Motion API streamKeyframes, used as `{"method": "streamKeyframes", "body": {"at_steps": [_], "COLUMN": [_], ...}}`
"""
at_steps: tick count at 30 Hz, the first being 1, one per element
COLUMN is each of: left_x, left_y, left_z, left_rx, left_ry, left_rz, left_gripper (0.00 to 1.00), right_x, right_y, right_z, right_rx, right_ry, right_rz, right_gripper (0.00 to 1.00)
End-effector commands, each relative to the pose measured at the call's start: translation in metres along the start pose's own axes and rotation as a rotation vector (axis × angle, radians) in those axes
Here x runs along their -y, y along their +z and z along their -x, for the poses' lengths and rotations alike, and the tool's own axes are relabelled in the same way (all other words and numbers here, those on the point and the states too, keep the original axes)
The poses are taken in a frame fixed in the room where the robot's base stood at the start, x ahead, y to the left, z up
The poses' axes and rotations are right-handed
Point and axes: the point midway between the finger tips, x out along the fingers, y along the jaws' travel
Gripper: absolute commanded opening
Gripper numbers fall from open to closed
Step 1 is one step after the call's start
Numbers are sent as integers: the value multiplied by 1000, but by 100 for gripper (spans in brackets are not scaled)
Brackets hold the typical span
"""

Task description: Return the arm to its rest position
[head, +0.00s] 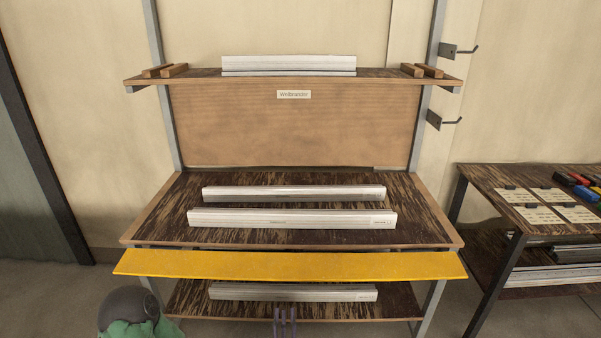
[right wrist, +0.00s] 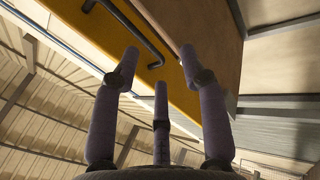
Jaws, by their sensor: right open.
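My right gripper (head: 284,322) shows as a few purple-grey fingers at the bottom edge of the head view, in front of the lower shelf. In the right wrist view its fingers (right wrist: 159,65) stand apart with nothing between them, so it is open and empty. Beyond them are a yellow surface with a dark bar (right wrist: 138,32) and a roof with beams. Most of my right arm is out of the head view. I cannot make out my left gripper.
A bench (head: 150,229) with a yellow front strip (head: 290,265) holds two metal profiles (head: 292,218). Another profile lies on the lower shelf (head: 190,300), and more on the top shelf (head: 200,77). A side table (head: 478,180) with cards stands at right. Hooks (head: 448,122) stick out at upper right.

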Motion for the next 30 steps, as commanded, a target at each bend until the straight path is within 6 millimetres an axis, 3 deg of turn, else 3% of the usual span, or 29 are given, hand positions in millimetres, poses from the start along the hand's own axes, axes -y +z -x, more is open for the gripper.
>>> {"method": "streamKeyframes", "body": {"at_steps": [3, 8, 11, 16, 23, 30], "left_x": [-4, -7, -9, -12, -17, -22], "left_y": [0, 1, 1, 1, 2, 2], "left_z": [10, 19, 25, 35, 48, 61], "left_rx": [0, 0, 0, 0, 0, 0], "left_ry": [0, 0, 0, 0, 0, 0], "left_rz": [0, 0, 0, 0, 0, 0], "left_gripper": [40, 40, 40, 40, 40, 40], "right_x": [20, 46, 55, 54, 13, -73], "right_y": [21, 49, 68, 96, 125, 137], "right_z": [-7, 7, 27, 78, 172, 279], "right_rx": [3, 69, 152, 362, 784, 1341], "right_ry": [-192, -479, -651, -925, -1235, -1443], "right_rz": [-158, -409, -566, -822, -1124, -1322], "right_gripper": [44, 44, 44, 44, 44, 44]}}
